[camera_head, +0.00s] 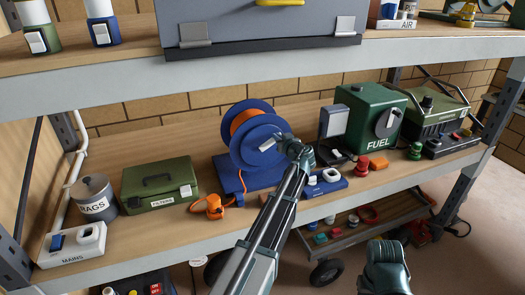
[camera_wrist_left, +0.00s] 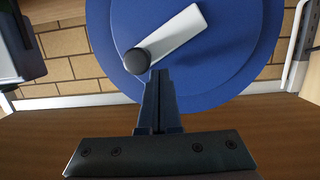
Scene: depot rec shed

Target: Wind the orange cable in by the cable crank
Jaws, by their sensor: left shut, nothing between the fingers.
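The blue cable reel (camera_head: 250,150) stands on the middle shelf, with orange cable (camera_head: 237,122) wound between its discs. A length of cable runs down to an orange plug end (camera_head: 214,207) on the shelf in front. The cable crank (camera_head: 268,143) is a white lever on the reel's front disc; in the left wrist view the crank (camera_wrist_left: 172,40) slants down left to a dark round knob (camera_wrist_left: 137,61). My left gripper (camera_head: 283,141) is shut and empty. Its fingertips (camera_wrist_left: 158,74) are just beside the knob; I cannot tell whether they touch it.
A green filters box (camera_head: 160,185) stands left of the reel, with a grey rags can (camera_head: 93,197) beyond it. The green fuel can (camera_head: 372,118) and a dark grey panel (camera_head: 333,125) stand to the right. The upper shelf edge (camera_head: 120,90) passes above the reel.

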